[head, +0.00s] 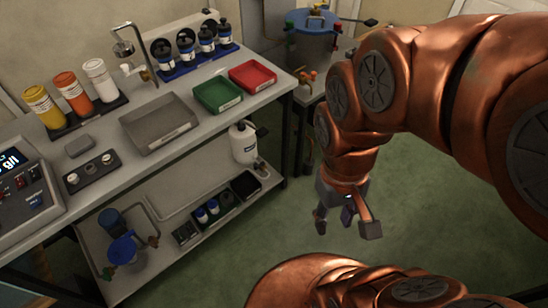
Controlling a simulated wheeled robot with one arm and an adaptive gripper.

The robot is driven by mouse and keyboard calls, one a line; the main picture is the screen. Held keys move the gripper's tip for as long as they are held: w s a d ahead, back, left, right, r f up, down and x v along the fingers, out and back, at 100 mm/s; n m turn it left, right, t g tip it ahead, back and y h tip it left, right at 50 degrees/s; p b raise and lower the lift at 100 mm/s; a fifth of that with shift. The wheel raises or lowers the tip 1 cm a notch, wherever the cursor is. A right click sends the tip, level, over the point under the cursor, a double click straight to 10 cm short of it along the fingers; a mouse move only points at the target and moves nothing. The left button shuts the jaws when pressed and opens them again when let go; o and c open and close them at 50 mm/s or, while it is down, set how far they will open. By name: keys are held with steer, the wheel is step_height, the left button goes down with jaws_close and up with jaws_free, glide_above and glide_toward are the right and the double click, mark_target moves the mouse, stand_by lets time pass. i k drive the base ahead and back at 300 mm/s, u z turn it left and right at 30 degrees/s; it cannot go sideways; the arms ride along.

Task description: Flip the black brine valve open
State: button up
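My gripper (346,220) hangs over the green floor to the right of the bench. Its fingers are spread apart with nothing between them. I cannot tell for sure which part is the black brine valve. A white jug (243,143) stands on the bench's lower shelf, left of my gripper and apart from it. A small black part (262,131) shows at its upper right side, and a small metal fitting shows low on its right. A blue-lidded vessel (312,42) at the back also has a black-ended fitting (370,22) on its right.
The bench (205,145) carries a grey tray (160,122), a green tray (218,94), a red tray (252,76), bottles and a control box (22,195). The lower shelf holds a blue pot (122,248) and small jars. The green floor (225,265) before the bench is clear.

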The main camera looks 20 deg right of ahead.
mark_target(256, 166)
steer(key=z, duration=0.55)
steer(key=k, duration=0.7)
steer(key=u, duration=1.45)
steer(key=i, duration=0.5)
